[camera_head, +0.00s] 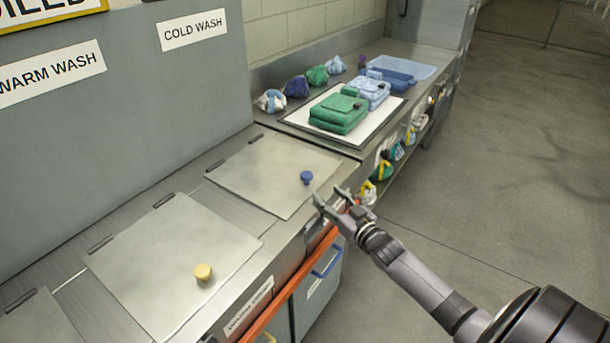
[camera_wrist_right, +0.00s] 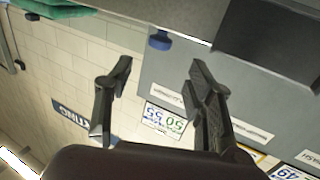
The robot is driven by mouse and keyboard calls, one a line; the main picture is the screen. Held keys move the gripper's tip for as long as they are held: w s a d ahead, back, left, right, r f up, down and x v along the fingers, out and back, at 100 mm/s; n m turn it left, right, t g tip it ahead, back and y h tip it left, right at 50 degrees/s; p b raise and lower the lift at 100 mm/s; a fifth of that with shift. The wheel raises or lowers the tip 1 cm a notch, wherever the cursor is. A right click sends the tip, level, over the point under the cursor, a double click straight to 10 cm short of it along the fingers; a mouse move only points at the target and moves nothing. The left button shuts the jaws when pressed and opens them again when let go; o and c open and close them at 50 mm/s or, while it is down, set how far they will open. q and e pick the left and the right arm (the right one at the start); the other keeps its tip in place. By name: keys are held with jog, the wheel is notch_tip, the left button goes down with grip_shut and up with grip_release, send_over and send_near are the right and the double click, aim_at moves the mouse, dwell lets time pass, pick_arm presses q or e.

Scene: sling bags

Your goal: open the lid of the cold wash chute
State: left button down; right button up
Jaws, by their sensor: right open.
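The cold wash chute lid (camera_head: 275,172) is a flat metal plate lying shut in the counter, on the side of the COLD WASH sign (camera_head: 193,31). Its blue knob (camera_head: 306,177) stands near the front right corner. My right gripper (camera_head: 332,197) is open and empty by the counter's front edge, slightly right of and nearer than the blue knob, apart from it in the head view. In the right wrist view the blue knob (camera_wrist_right: 160,41) shows beyond the gap between the open fingers (camera_wrist_right: 160,74). My left gripper is not in view.
A second shut lid (camera_head: 170,262) with a yellow knob (camera_head: 203,272) lies nearer, by the WARM WASH sign (camera_head: 50,72). A white board (camera_head: 365,137) with folded green and blue bags lies behind. An orange rail (camera_head: 290,288) runs along the counter front. The floor at right is clear.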

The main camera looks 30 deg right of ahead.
aim_at(310, 178)
jog(key=w, duration=1.1)
jog(key=shift+w, duration=0.35)
jog(key=shift+c, duration=0.2)
grip_shut()
